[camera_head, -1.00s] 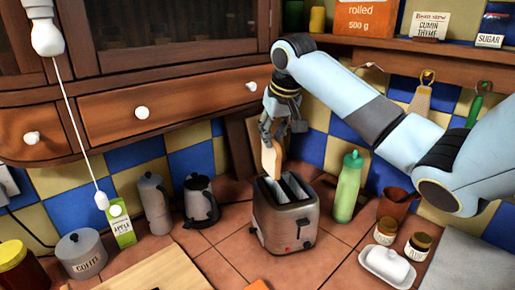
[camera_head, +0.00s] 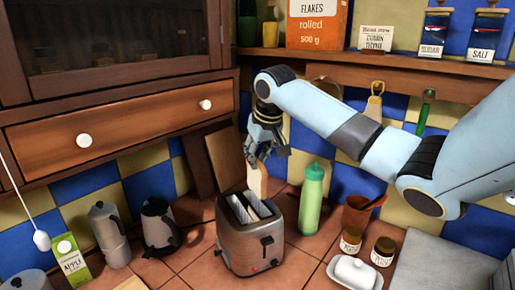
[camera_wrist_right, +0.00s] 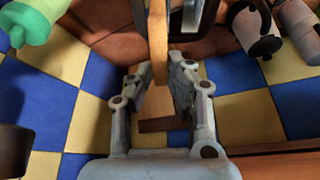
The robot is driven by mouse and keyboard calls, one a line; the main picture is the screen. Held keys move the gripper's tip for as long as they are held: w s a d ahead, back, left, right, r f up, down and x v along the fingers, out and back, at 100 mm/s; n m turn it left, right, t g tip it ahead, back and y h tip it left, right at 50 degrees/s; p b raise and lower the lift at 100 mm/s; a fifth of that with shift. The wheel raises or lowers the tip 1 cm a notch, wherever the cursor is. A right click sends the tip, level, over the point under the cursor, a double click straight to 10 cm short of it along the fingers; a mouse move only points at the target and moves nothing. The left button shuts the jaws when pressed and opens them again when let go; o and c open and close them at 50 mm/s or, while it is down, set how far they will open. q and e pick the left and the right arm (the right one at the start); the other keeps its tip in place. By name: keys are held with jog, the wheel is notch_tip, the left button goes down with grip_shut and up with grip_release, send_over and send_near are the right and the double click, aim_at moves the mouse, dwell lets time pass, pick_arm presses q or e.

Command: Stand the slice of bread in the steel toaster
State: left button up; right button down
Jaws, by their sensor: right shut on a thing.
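The steel toaster (camera_head: 252,246) stands on the tiled counter in the head view, its two slots facing up. My right gripper (camera_head: 264,155) is above the back end of the toaster. It is shut on the slice of bread (camera_head: 257,180), which hangs upright below the fingers with its lower edge close to the toaster's far end. The head view does not show clearly whether the bread is inside a slot. In the right wrist view the bread (camera_wrist_right: 158,45) is seen edge-on between the fingers (camera_wrist_right: 160,80), with the toaster partly hidden at the top. My left gripper is not in view.
A green bottle (camera_head: 311,200) stands close right of the toaster. A butter dish (camera_head: 355,273) and two small jars are at the right front. A wooden board leans behind.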

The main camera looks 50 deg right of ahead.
aim_at(257, 182)
jog(key=shift+f, duration=0.85)
jog(key=shift+f+b, duration=0.4)
jog(key=shift+f, duration=0.45)
jog(key=shift+f+b, duration=0.65)
jog(key=shift+f, duration=0.1)
jog(key=shift+f+b, duration=0.75)
jog(key=shift+b, duration=0.3)
jog(key=shift+f, duration=0.75)
